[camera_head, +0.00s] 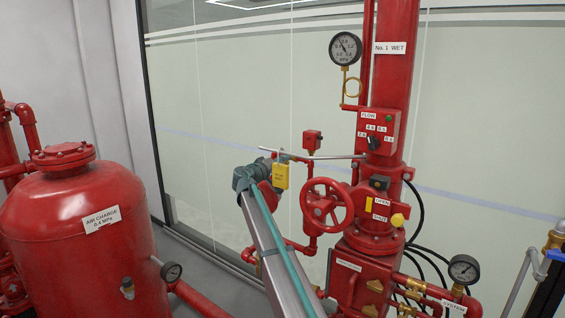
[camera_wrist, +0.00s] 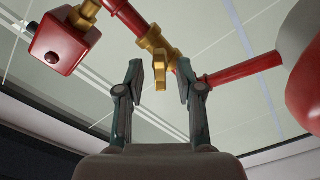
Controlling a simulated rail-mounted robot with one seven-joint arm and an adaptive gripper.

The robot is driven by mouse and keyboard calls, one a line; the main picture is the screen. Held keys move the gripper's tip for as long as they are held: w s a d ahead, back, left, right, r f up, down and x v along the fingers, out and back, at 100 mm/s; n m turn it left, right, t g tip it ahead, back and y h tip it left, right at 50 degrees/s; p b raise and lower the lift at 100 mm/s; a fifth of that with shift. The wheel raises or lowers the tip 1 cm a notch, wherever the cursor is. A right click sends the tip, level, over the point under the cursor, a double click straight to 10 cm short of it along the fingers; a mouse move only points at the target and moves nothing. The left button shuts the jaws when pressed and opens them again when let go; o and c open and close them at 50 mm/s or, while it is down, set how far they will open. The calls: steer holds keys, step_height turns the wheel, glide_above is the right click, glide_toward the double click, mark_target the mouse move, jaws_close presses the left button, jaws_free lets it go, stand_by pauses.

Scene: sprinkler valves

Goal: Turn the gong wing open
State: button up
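The gong wing is a small brass handle (camera_wrist: 161,72) on a brass valve body in a red pipe, seen in the wrist view. My gripper (camera_wrist: 159,82) is open, with one teal finger on each side of the wing and visible gaps to it. Whether the wing lies fully between the pads in depth is hard to tell. In the head view my gripper (camera_head: 254,176) is at the end of my arm, beside a yellow tag (camera_head: 280,176). My gripper and the tag hide most of the gong valve there.
A red handwheel (camera_head: 326,206) is close to the right of my gripper. The red riser (camera_head: 390,70), flow switch box (camera_head: 379,134) and gauge (camera_head: 345,49) stand behind it. A red air tank (camera_head: 75,245) is at left. A red box (camera_wrist: 65,38) shows in the wrist view.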

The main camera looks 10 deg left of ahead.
steer(key=shift+b+v, duration=0.6)
steer(key=shift+v, duration=0.8)
steer(key=shift+s, duration=0.15)
steer(key=b+v, duration=0.3)
steer(key=v, duration=0.4)
